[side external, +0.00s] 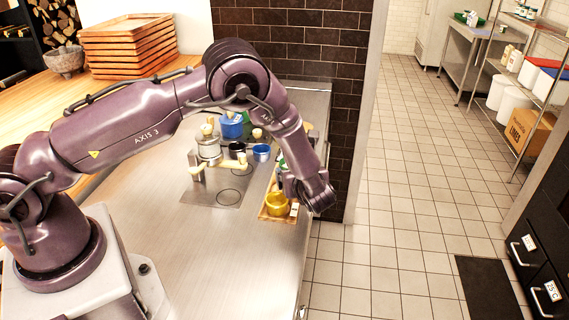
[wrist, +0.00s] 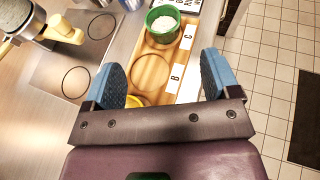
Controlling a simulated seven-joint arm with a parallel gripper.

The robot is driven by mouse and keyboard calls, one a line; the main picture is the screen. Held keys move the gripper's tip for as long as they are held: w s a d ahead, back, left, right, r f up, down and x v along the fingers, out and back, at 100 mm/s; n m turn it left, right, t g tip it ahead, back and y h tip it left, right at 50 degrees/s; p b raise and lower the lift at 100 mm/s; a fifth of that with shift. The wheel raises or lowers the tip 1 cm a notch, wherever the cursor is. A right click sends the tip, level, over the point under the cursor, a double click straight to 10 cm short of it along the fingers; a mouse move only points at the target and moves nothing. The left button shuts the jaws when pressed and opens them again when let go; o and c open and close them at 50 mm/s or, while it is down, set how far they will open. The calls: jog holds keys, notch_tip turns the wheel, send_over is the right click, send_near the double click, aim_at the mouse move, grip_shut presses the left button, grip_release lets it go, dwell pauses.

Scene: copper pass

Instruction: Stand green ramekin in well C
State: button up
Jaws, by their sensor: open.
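The green ramekin (wrist: 163,24), with white contents, stands upright on the wooden tray (wrist: 136,67) beside the label C (wrist: 188,37). It appears to sit in well C; its base hides that well. Well B (wrist: 151,73) is an empty round recess in the middle of the tray.
The brick wall rises at the back. The counter's right edge is close to the tray.

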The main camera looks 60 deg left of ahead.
jog(key=s+r+n+g+h, duration=0.25)
jog(key=s+r+n, duration=0.4)
jog(key=r, duration=0.35)
jog(key=s+r+n+g+h, duration=0.1)
jog(key=s+r+n+h, duration=0.2)
jog(key=s+r+n, duration=0.55)
jog(key=s+d+r+n+t+h, duration=0.2)
jog(key=s+d+r+n+h, duration=0.1)
jog(key=s+r, duration=0.2)
jog(key=s+d+r+n+t+h, duration=0.2)
jog(key=s+r+n+h, duration=0.2)
jog(key=s, duration=0.4)
jog(key=shift+d+r, duration=0.4)
jog(key=shift+r, duration=0.3)
jog(key=shift+s, duration=0.1)
